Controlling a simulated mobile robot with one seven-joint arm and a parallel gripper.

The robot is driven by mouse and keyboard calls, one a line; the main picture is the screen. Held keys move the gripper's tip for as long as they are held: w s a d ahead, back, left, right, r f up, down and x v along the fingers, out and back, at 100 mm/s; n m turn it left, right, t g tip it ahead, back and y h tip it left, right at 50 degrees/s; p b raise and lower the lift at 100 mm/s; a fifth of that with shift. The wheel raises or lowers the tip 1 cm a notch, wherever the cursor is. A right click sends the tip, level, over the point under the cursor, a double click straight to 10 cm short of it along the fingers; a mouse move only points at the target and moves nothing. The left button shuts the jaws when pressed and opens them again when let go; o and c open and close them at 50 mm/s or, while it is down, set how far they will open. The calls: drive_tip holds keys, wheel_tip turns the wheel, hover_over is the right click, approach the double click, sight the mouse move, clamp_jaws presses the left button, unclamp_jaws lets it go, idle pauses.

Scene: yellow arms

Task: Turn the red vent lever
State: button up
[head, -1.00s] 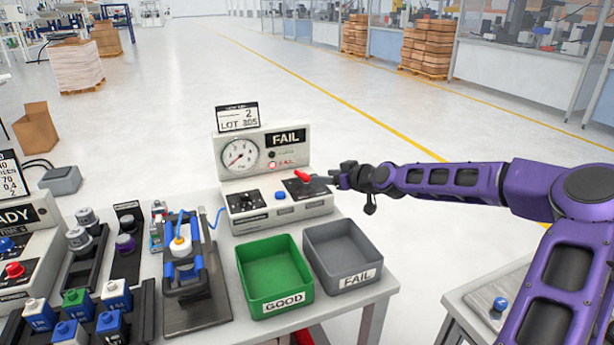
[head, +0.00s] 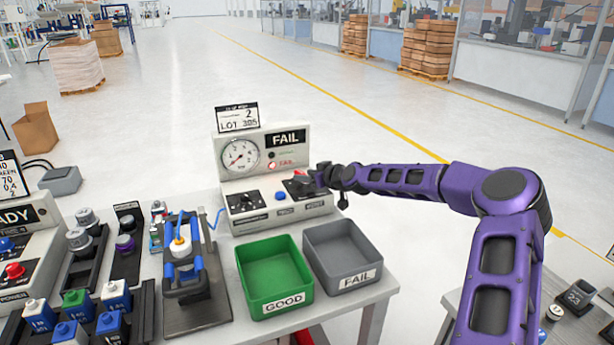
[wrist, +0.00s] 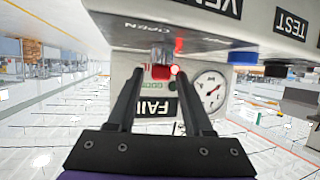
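The red vent lever (head: 300,173) is on the right side of the test station's sloped panel, partly hidden by my gripper in the head view. In the wrist view, which is upside down, the red lever (wrist: 179,45) shows with a metal hub near the "OPEN" marking. My gripper (head: 311,181) is at the lever's right side. In the wrist view my gripper (wrist: 160,76) is open, its two dark fingers apart with the lever just beyond the tips. I cannot tell whether they touch it.
The station has a gauge (head: 239,155), a lit red FAIL lamp (head: 272,165) and a blue button (head: 281,195). In front stand a green GOOD bin (head: 272,300) and a grey FAIL bin (head: 340,281), both empty. A blue-clamped fixture (head: 183,270) stands left of them.

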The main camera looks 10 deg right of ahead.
clamp_jaws()
drive_tip(key=shift+a+m+h, duration=0.1)
drive_tip(key=shift+m+h, duration=0.3)
drive_tip(key=shift+h, duration=0.1)
drive_tip(key=m+h, duration=0.1)
drive_tip(key=m+t+h+b, duration=0.1)
drive_tip(key=shift+a+h, duration=0.2)
drive_tip(key=shift+h, duration=0.1)
drive_tip(key=shift+r+m+h+p, duration=0.2)
drive_tip(key=shift+m+h+p, duration=0.1)
drive_tip(key=shift+m+h, duration=0.9)
drive_tip(key=m+h+p, duration=0.3)
drive_tip(key=h, duration=0.1)
drive_tip(key=shift+f+m+g+h+p, duration=0.15)
drive_tip(key=shift+m+g+h+p, duration=0.7)
drive_tip(key=shift+m+h, duration=0.9)
drive_tip(key=shift+m+g, duration=0.25)
drive_tip(key=shift+o, duration=1)
unclamp_jaws()
